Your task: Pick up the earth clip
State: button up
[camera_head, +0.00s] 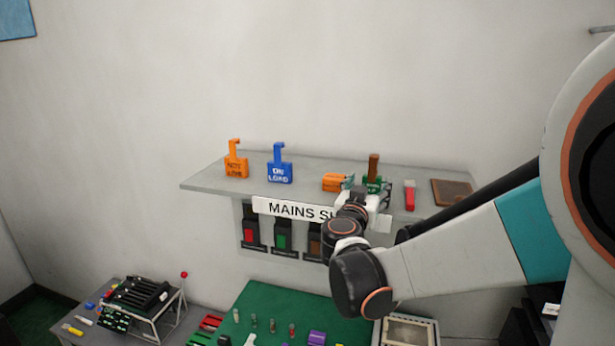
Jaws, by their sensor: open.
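A green block with white lettering and an upright brown top (374,166) stands on the grey shelf; it looks like the earth clip, but its lettering is too small to read. My gripper (368,187) is open at the shelf's front edge, directly in front of this block. Its fingers appear to either side of the green part and hide some of it. I cannot tell whether they touch it.
On the shelf (205,182), an orange block (334,182) lies close left of my gripper, and a red-and-grey piece (409,195) and brown pad (452,192) are to the right. Orange (236,168) and blue (280,172) hooked tags stand farther left. Switches (282,238) are below.

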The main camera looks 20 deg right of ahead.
aim_at(371, 182)
jog(key=shift+p+x, duration=0.8)
jog(key=shift+x, duration=2.05)
jog(key=c, duration=1.2)
